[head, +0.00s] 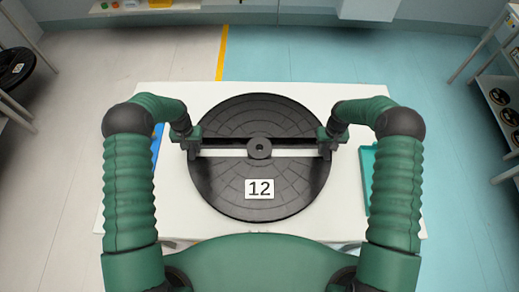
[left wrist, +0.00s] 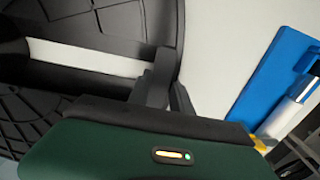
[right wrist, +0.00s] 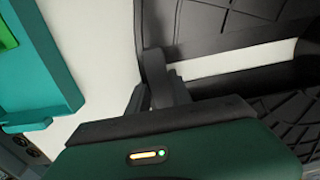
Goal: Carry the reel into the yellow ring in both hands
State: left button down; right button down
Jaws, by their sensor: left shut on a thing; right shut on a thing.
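The reel (head: 260,198) is a large black disc with a hub in the middle, a slot across it and a white label reading 12. It is over the white table, face up; I cannot tell whether it touches the tabletop. My left gripper (head: 190,143) is shut on its left rim, at the end of the slot, and shows in the left wrist view (left wrist: 160,88). My right gripper (head: 328,143) is shut on the opposite right rim and shows in the right wrist view (right wrist: 158,88). I see no yellow ring in these views.
The white table (head: 345,96) holds a blue item (left wrist: 272,75) left of the reel and a teal item (head: 366,172) right of it. A rack with black discs (head: 498,96) stands at the right, another black disc (head: 16,68) at the left. A yellow stripe (head: 222,52) marks open floor behind.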

pick_arm(q)
jog(key=shift+r, duration=0.1)
pick_arm(e)
jog(key=shift+r, duration=0.2)
